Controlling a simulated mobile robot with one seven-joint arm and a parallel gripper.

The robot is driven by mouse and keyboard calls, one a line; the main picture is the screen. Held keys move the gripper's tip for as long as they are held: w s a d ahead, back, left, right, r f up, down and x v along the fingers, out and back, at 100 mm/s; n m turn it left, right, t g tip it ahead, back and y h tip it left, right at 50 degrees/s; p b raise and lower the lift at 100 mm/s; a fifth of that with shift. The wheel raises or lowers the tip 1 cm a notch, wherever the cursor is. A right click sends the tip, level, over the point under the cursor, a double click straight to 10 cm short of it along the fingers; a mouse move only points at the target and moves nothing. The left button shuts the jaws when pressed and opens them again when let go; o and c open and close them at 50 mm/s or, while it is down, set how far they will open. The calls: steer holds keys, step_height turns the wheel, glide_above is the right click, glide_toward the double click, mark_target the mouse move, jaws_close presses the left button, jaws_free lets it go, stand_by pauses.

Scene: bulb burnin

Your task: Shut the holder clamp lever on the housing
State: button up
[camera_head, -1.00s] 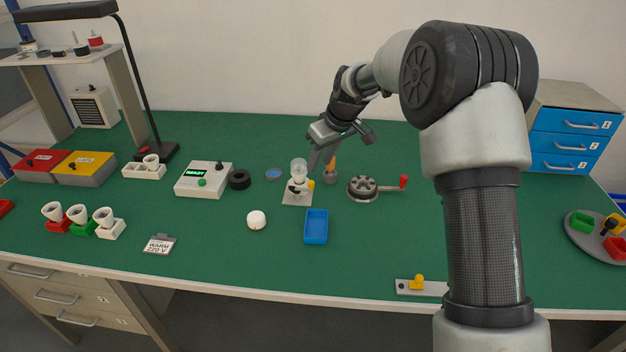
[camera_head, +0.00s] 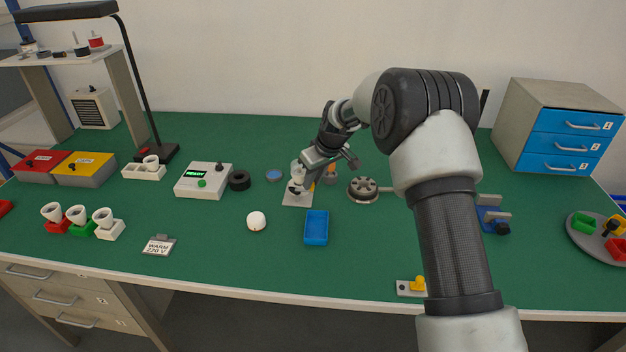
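The holder is a small grey plate (camera_head: 291,200) near the middle of the green bench. A pale, partly clear housing (camera_head: 295,170) stands upright on it, with a dark part low on its front. A bit of yellow (camera_head: 311,187), which looks like the clamp lever, shows at the holder's right side, mostly hidden. My gripper (camera_head: 308,181) points down at the right of the housing, close to the yellow part, and covers some of both. I cannot tell whether it touches them, and its fingers are too small and overlapped to show their opening.
A blue tray (camera_head: 316,228) lies in front of the holder, and a white dome (camera_head: 256,221) lies front left. A round dark fixture (camera_head: 362,187) stands to the right.

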jaws_close()
steer(key=shift+s, duration=0.1)
steer(key=m, duration=0.1)
steer(key=s+m+h, duration=0.1)
steer(key=m, duration=0.1)
steer(key=s+a+m+t+h, duration=0.1)
steer(key=m, duration=0.3)
steer(key=s+a+m+h, duration=0.1)
steer(key=shift+m, duration=0.4)
steer(key=shift+s+a+m+h+p, duration=0.15)
steer(key=shift+a+m+h+p, duration=0.2)
steer(key=shift+m, duration=0.45)
steer(key=shift+s+a+m+h+p, duration=0.1)
steer(key=shift+s+a+m+h, duration=0.1)
steer(key=shift+m+h, duration=0.45)
steer(key=shift+m, duration=0.25)
steer(key=o, duration=0.5)
jaws_free()
